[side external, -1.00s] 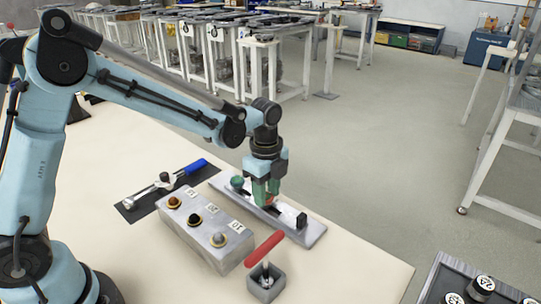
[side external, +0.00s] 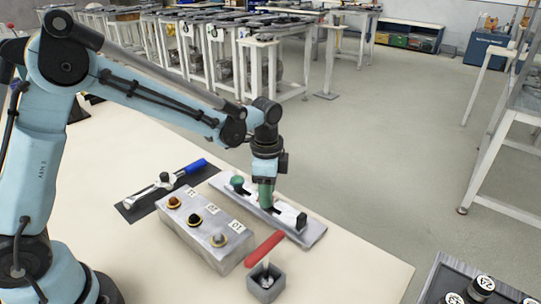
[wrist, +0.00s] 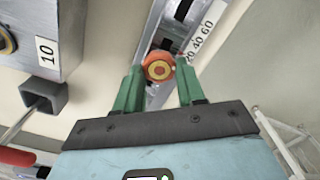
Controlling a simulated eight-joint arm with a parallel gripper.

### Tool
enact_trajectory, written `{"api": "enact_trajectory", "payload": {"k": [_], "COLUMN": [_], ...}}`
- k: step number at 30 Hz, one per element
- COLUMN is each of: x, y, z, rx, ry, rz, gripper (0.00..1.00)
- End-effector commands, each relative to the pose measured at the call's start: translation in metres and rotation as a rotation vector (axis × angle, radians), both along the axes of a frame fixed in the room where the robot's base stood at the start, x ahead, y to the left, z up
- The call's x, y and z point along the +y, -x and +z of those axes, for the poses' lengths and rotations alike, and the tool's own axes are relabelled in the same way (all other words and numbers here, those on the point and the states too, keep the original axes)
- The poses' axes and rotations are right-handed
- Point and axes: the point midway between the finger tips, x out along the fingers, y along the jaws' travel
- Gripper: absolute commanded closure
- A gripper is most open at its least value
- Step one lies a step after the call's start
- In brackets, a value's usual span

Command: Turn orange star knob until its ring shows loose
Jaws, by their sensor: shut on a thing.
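The orange star knob (wrist: 158,66) sits between the two green fingers of my gripper (wrist: 160,70) in the wrist view. My gripper is shut on it. The knob's top shows a yellow ring around a reddish centre; I cannot tell whether this marks it as loose. In the side external view my gripper (side external: 266,205) points down at the slotted metal track plate (side external: 318,233), and its fingers hide the knob. A scale label reading 20 40 60 (wrist: 205,38) lies beside the slot in the wrist view.
A green knob (side external: 237,182) and a black block (side external: 302,221) stand on the track plate. A grey block with several round knobs (side external: 205,240) is in front. A blue-handled wrench (side external: 190,168) lies at left.

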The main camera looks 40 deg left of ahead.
Motion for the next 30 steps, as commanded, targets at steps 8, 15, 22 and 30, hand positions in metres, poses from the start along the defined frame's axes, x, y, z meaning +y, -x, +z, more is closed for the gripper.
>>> {"api": "enact_trajectory", "payload": {"k": [8, 15, 22, 30], "x": [0.0006, 0.0012, 0.002, 0.003], "y": [-0.0007, -0.0011, -0.0014, -0.0015], "z": [-0.0003, -0.0006, -0.001, -0.0012], "rx": [0.001, 0.001, 0.0, 0.0], "ry": [0.001, 0.0, 0.001, 0.001], "rz": [0.264, 0.492, 0.71, 0.967], "gripper": [0.92, 0.92, 0.91, 0.91]}}
